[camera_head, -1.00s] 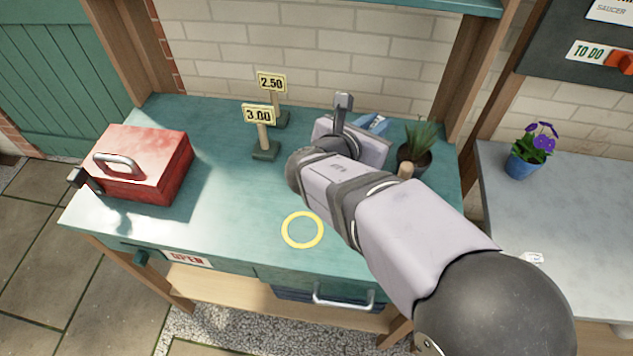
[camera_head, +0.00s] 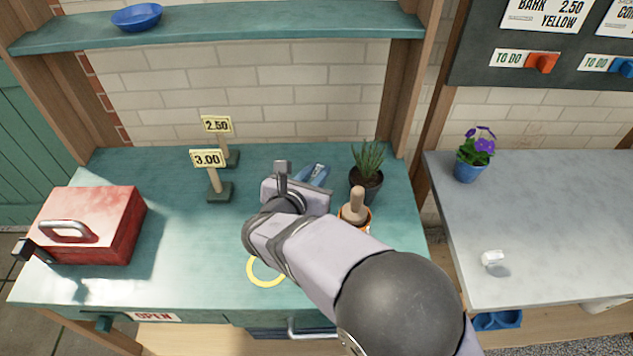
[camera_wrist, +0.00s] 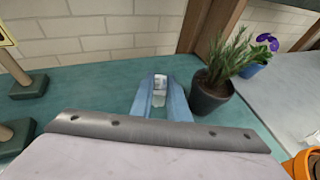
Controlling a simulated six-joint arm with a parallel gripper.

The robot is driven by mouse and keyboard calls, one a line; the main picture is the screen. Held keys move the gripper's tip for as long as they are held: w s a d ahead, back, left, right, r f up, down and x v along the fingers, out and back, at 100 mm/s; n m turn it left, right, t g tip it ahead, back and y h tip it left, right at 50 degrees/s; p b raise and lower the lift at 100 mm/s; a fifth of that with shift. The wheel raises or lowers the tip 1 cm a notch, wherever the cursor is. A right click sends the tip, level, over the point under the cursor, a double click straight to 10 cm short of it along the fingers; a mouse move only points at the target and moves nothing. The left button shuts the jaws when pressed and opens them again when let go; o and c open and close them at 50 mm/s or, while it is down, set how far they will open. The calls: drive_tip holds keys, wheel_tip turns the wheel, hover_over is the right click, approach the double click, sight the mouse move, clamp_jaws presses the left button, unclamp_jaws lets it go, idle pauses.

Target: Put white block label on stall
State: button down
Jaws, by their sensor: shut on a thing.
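My gripper (camera_head: 318,172) is over the back part of the green stall bench (camera_head: 120,170), left of a potted grass plant. In the wrist view my gripper's blue fingers (camera_wrist: 160,84) are shut on a small whitish piece (camera_wrist: 159,98), which is partly hidden between them. I cannot make out its full shape or any writing. A small white block (camera_head: 492,258) lies on the grey table at the right, apart from my gripper. Two price signs, 3.00 (camera_head: 207,159) and 2.50 (camera_head: 217,124), stand upright on dark bases left of my gripper.
The potted grass (camera_head: 366,170) and an orange pot (camera_head: 352,215) with a wooden handle stand close by my arm. A red toolbox (camera_head: 85,225) is at the left. A yellow ring (camera_head: 265,270) marks the front bench.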

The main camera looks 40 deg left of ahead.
drive_tip(key=shift+f, duration=1.8)
drive_tip(key=shift+f, duration=0.2)
drive_tip(key=c, duration=1.7)
unclamp_jaws()
drive_tip(key=shift+r, duration=0.1)
drive_tip(key=shift+r, duration=0.15)
drive_tip(key=shift+s, duration=0.3)
drive_tip(key=b+v, duration=0.2)
drive_tip(key=v, duration=0.9)
drive_tip(key=shift+s+d+r, duration=0.1)
drive_tip(key=shift+d+r, duration=0.05)
drive_tip(key=shift+d, duration=0.1)
